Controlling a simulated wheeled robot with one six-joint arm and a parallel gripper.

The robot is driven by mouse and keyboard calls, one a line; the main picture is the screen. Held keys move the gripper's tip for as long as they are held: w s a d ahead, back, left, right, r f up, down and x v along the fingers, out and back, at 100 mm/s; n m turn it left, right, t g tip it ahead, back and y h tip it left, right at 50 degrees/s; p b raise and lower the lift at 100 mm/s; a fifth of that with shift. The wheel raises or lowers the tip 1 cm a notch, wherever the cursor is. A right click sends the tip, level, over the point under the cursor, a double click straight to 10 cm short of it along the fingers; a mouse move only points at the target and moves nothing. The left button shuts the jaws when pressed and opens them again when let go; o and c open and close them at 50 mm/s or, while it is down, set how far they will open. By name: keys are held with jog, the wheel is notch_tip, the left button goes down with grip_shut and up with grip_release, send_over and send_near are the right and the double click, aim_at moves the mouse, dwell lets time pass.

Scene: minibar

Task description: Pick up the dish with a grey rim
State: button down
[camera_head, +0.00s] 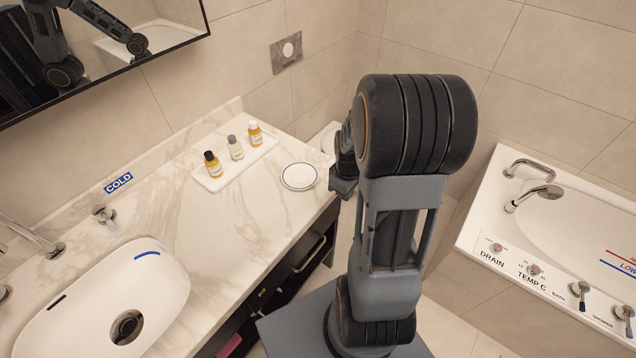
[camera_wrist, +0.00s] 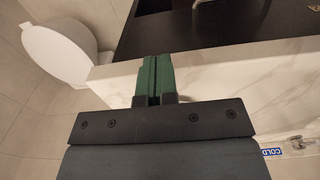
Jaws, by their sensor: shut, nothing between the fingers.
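The dish with a grey rim (camera_head: 300,176) is a small round white plate. It lies flat on the marble counter (camera_head: 245,215), near its right end, in the head view. The fingertips cannot be made out there.
A white tray (camera_head: 216,184) with several small bottles stands behind and left of the dish. A sink (camera_head: 75,300) and tap (camera_head: 35,240) are at left. A bathtub (camera_head: 590,225) is at right. A white toilet (camera_wrist: 55,50) stands beside the dark cabinet (camera_wrist: 210,30).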

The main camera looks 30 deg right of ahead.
aim_at(313, 182)
jog(key=w+a, duration=0.1)
jog(key=w, duration=0.2)
jog(key=w+a+p, duration=0.1)
jog(key=w+a, duration=0.1)
jog(key=w, duration=0.2)
jog(key=w+a+p, duration=0.1)
jog(key=w, duration=0.2)
jog(key=shift+w+a+f, duration=0.25)
jog(key=shift+a+f, duration=0.05)
jog(key=shift+a, duration=0.05)
jog(key=shift+f+p, duration=0.2)
jog(key=shift+p, duration=0.1)
jog(key=shift+f+b, duration=0.45)
jog(key=shift+f, duration=0.2)
